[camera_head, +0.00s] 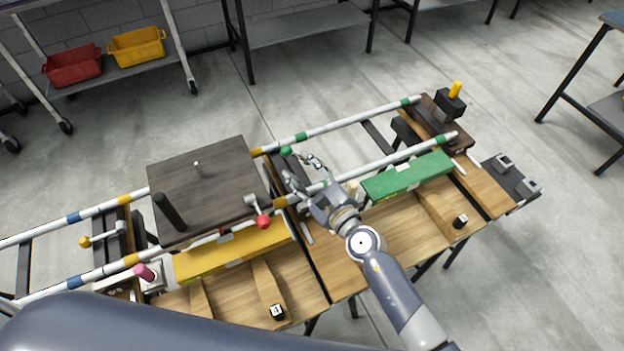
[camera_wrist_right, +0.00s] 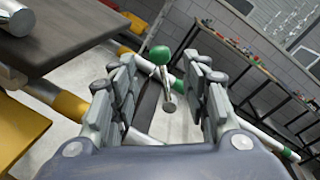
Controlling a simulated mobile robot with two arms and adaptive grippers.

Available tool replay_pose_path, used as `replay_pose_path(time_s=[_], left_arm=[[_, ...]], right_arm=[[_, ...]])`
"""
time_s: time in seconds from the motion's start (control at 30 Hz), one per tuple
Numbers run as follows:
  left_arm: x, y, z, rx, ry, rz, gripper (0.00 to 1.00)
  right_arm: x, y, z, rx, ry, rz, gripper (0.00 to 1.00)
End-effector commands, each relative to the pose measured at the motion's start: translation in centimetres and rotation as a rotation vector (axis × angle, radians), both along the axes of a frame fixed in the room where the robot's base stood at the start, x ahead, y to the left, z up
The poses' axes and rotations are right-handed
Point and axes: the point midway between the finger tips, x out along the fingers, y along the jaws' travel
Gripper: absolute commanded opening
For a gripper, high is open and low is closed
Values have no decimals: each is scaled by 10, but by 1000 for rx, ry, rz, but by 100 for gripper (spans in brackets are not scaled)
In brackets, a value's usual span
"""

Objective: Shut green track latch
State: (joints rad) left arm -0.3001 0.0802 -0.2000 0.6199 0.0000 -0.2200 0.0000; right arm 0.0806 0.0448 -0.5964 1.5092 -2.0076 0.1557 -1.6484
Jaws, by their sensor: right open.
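The green track latch shows as a green ball knob (camera_head: 286,151) on a short metal lever beside the white rails, just beyond the right fingertips in the head view. In the right wrist view its knob (camera_wrist_right: 160,55) stands between the fingers and slightly beyond them, with the lever running down to a round metal end. My right gripper (camera_head: 304,169) is open and empty, pointing at the latch; its spread fingers (camera_wrist_right: 160,85) do not visibly touch the knob. The latch base is partly hidden by the hand in the head view. My left gripper is out of view.
A dark square platform (camera_head: 205,180) sits on the rails left of the hand. A red-knobbed lever (camera_head: 263,221) is close to the hand's left. A green block (camera_head: 407,178) lies to the right, a yellow block (camera_head: 230,252) to the left. Bare wooden tabletop (camera_head: 395,235) lies in front.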

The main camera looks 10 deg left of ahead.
Motion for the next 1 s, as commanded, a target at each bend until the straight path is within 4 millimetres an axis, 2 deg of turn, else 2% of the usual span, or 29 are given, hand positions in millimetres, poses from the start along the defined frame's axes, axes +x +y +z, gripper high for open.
replay_pose_path(time_s=[0.1,0.3,0.63,0.67,0.8,0.83,0.93,1.0], left_arm=[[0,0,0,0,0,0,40],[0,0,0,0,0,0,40],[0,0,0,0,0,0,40],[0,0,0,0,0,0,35],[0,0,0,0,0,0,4],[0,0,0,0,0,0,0],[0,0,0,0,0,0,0],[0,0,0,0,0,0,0]], right_arm=[[-14,-13,1,-1,0,0,43],[-26,-24,3,0,0,0,43],[-28,-25,4,0,0,0,43],[-28,-25,4,0,0,0,43],[-26,-31,12,61,18,-32,43],[-24,-35,17,99,30,-53,43],[-17,-59,38,289,90,-152,43],[-11,-85,54,476,149,-248,43]])
